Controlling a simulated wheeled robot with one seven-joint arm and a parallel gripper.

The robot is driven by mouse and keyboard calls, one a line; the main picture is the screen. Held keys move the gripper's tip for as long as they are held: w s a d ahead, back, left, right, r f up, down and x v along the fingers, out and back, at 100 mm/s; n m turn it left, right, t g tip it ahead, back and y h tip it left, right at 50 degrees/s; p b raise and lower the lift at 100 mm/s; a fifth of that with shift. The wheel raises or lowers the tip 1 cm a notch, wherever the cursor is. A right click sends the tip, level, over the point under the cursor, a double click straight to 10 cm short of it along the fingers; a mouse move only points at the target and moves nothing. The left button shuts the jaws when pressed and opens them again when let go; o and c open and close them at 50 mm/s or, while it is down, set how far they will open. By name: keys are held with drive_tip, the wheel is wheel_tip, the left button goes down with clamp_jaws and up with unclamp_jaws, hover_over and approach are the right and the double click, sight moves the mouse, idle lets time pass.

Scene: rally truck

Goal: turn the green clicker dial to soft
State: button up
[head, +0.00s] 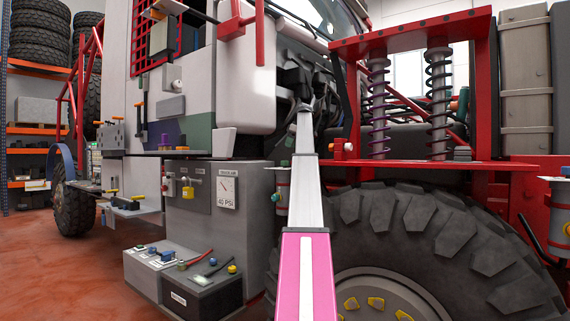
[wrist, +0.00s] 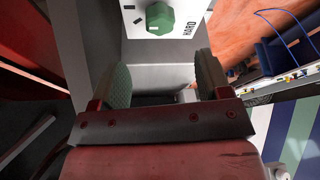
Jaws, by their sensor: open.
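The green clicker dial (wrist: 160,18) is at the top of the wrist view, on a pale panel (wrist: 132,48) with dark tick marks. The word HARD is printed to its right, turned sideways. A small white mark shows on the dial's lower part. The word soft is not visible. My gripper (wrist: 163,80) is open, its two padded fingers apart with nothing between them. The dial lies beyond the fingertips, roughly in line with the gap, and they do not touch it. In the head view my gripper is small and dark at the arm's far end; I cannot make out the dial there.
In the head view, two coil-over shocks (head: 438,100) in a red frame and a large tyre (head: 420,235) stand right of my arm. A grey cabinet (head: 215,200) with a gauge and valves is to the left. Open red floor (head: 60,265) lies further left.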

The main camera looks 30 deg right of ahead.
sight(285, 164)
drive_tip(key=x, duration=1)
drive_tip(key=c, duration=0.9)
